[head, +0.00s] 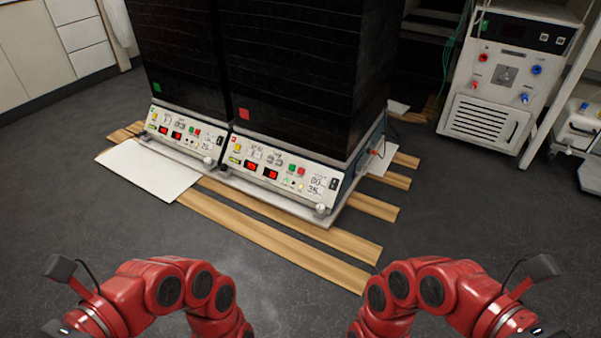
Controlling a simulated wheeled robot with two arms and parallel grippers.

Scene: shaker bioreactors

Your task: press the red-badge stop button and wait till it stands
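The red badge (244,114) is a small red square low on the front of the right black shaker cabinet (292,75). Below it is that unit's pale, sloped control panel (278,184). The panel has two red-lit displays, a yellow switch, a small green button (291,168) and a small red button (301,171) beside it. The button labels are too small to read. One still picture cannot tell whether this shaker is moving. My two red arms show at the bottom, well short of the panels. Both grippers are out of view below the frame.
The left black cabinet (177,60) has a green badge (156,87) and a similar panel (181,138). Wooden slats (290,257) and a white board (150,171) lie around the base. A white cooling unit (485,122) stands right. Dark floor is clear in front.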

